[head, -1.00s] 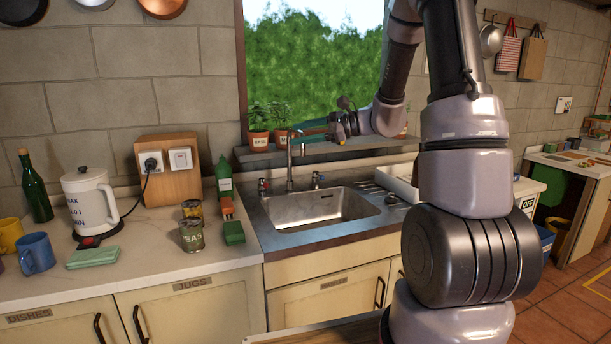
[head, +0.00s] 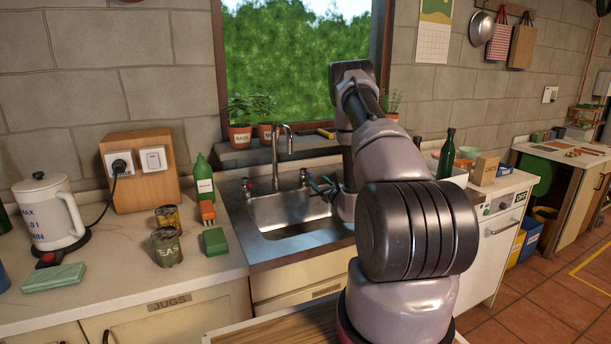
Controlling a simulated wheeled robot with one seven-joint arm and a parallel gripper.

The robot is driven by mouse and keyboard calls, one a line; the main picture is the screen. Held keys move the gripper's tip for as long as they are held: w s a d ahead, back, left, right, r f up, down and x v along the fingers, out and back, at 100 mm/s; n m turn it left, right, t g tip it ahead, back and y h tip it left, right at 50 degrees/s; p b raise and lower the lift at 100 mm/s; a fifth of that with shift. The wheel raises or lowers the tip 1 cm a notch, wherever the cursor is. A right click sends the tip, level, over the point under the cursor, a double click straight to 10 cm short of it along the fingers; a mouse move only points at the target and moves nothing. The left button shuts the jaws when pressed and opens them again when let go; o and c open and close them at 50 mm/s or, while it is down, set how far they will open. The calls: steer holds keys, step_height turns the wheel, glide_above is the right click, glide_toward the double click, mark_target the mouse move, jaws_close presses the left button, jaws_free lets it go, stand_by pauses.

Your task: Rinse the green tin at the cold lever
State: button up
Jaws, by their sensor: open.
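The green tin (head: 167,249), with a pale label reading roughly "PEAS", stands upright on the counter left of the sink (head: 258,250). A second, yellowish tin (head: 167,216) stands just behind it. The tap (head: 287,150) rises at the back of the sink. A red-marked lever (head: 247,185) is on its left, and the blue-marked cold lever (head: 304,176) on its right. My gripper (head: 320,186) is open and empty over the right part of the basin, close to the cold lever. I cannot tell whether they touch. My arm hides the right side of the sink.
A kettle (head: 50,215) and a socket box (head: 141,172) are further left. Potted herbs (head: 240,135) line the sill. A dark bottle (head: 447,155) stands right.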

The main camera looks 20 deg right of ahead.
mark_target(309, 174)
steer(key=w, duration=0.9)
steer(key=shift+w+a, duration=0.25)
steer(key=shift+a, duration=0.05)
jaws_close()
stand_by(1.0)
